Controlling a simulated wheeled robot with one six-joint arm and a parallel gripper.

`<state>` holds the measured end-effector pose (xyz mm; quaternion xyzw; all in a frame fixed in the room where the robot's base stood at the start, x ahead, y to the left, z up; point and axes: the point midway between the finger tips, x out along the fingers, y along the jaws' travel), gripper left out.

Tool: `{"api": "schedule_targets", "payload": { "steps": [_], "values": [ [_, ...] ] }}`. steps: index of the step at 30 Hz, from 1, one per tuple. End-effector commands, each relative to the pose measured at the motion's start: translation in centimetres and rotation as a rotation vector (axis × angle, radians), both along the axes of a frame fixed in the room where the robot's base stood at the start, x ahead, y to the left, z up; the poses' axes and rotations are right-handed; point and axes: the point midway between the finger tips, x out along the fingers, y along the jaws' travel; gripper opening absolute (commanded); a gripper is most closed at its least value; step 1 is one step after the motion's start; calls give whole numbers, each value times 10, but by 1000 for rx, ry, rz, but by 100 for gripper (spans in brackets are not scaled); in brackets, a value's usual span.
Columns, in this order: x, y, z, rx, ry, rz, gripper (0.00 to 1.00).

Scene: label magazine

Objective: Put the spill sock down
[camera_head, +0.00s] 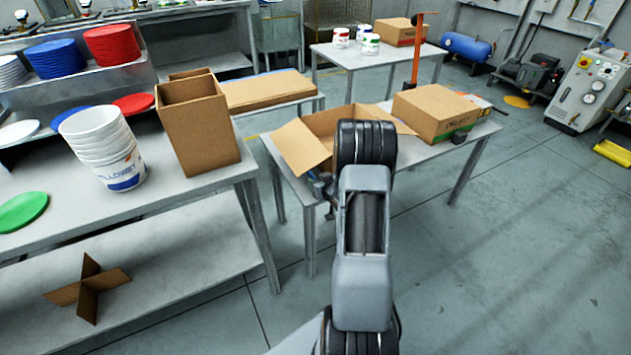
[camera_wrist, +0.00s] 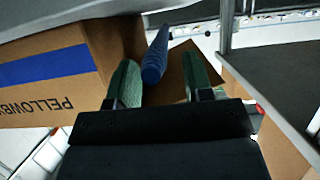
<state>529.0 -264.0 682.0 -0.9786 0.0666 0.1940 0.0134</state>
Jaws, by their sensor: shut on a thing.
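A blue, ribbed, roll-shaped thing, which I take for the spill sock (camera_wrist: 155,56), shows in the wrist view between the two green-padded fingers of my gripper (camera_wrist: 162,68). My gripper is shut on it, and it sticks out beyond the fingertips.
A cardboard box (camera_wrist: 45,98) with a blue band is close on the left in the wrist view. In the head view an open-flapped box (camera_head: 300,147) and a closed box (camera_head: 434,108) stand on the middle table (camera_head: 455,150). Open floor (camera_head: 530,230) lies to the right.

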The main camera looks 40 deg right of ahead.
Motion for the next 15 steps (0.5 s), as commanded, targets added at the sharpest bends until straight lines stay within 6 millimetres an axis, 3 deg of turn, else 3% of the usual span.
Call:
{"api": "schedule_targets", "payload": {
  "steps": [5, 8, 15],
  "values": [
    [28, -3, 0, -1, -3, 3, 21],
    [26, -4, -14, 1, -1, 0, 21],
    [26, -4, -15, 0, -2, 0, 21]
  ]
}}
